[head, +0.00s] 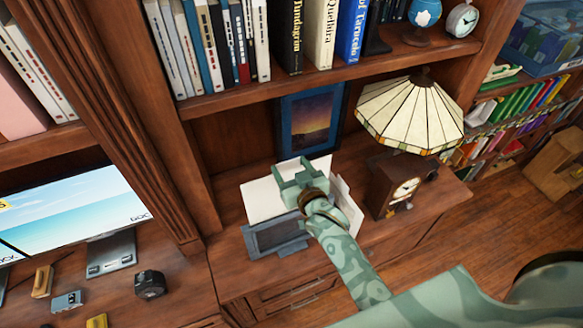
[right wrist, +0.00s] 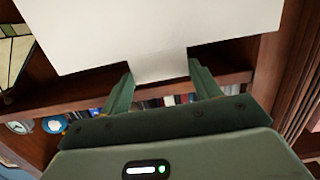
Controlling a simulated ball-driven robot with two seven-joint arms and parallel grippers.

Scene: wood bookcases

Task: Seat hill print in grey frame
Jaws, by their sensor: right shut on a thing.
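My right gripper (head: 299,176) is shut on the tab of a pale, blank-looking panel, which I take to be the hill print (head: 262,202). In the right wrist view the panel (right wrist: 150,32) spreads past the fingers (right wrist: 160,80), with its tab between them. No hill picture shows on the side I see. The grey frame (head: 277,236) stands tilted on the cabinet top, just below the panel in the head view. The panel overlaps the frame's upper edge; I cannot tell whether they touch. My left gripper is not in view.
A blue-framed sunset picture (head: 312,122) leans at the back. White sheets (head: 346,206) lie right of the gripper. A monitor (head: 75,217) is at left. A bookshelf (head: 250,95) hangs above.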

